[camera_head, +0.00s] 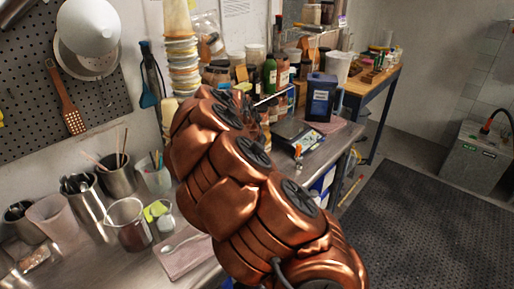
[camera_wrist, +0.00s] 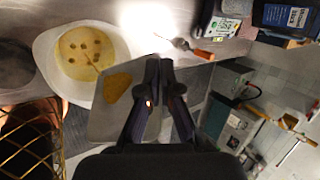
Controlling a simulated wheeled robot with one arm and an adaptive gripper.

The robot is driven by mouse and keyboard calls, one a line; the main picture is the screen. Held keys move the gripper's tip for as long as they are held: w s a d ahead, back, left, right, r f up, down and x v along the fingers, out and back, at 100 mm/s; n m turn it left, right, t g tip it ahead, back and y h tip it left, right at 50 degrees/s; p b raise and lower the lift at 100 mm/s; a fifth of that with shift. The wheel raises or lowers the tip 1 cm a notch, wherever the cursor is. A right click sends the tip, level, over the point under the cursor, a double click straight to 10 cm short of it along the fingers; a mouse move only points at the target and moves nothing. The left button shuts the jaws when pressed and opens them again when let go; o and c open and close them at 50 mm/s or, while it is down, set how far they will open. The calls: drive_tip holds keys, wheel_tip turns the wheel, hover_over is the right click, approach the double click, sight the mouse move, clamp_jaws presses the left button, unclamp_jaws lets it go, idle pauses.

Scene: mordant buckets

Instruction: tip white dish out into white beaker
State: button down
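A white dish (camera_wrist: 46,48) lies at the upper left of the wrist view, with a round yellow piece with several dark holes (camera_wrist: 86,52) on it. My gripper (camera_wrist: 160,66) is right of the dish and apart from it. Its fingertips are together, and I see nothing held between them. In the head view my copper-coloured arm hides the gripper and the dish. A white beaker-like container (camera_head: 339,65) stands at the back of the bench; I cannot be sure it is the task's white beaker.
A grey board (camera_wrist: 108,122) with a yellow piece (camera_wrist: 117,87) lies by the dish. A dark blue container (camera_head: 321,97) and crowded jars stand behind my arm. Metal cups (camera_head: 117,176) and a jug (camera_head: 128,224) crowd the left bench. The floor mat (camera_head: 420,205) at right is clear.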

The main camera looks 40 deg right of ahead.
idle(0.4)
drive_tip(key=shift+w+a+f+g+h, duration=0.1)
drive_tip(key=shift+w+a+g+h, duration=0.25)
drive_tip(key=shift+h, duration=0.25)
drive_tip(key=shift+a+n+b, duration=0.1)
drive_tip(key=shift+n+b, duration=0.2)
drive_tip(key=shift+b, duration=0.1)
drive_tip(key=shift+w+a+f+g+h+b, duration=0.15)
drive_tip(key=shift+a+g+h+b, duration=0.15)
drive_tip(key=shift+h+b, duration=0.3)
idle(0.6)
drive_tip(key=shift+w+a+f+n+h+b, duration=0.15)
drive_tip(key=shift+a+n+h+b, duration=0.15)
drive_tip(key=shift+b, duration=1.5)
drive_tip(key=shift+w+a+r+g+b, duration=0.1)
drive_tip(key=shift+r+g+b, duration=0.15)
drive_tip(key=shift+b, duration=0.25)
drive_tip(key=shift+f+h+b, duration=0.25)
drive_tip(key=shift+h+b, duration=0.15)
drive_tip(key=shift+b, duration=0.25)
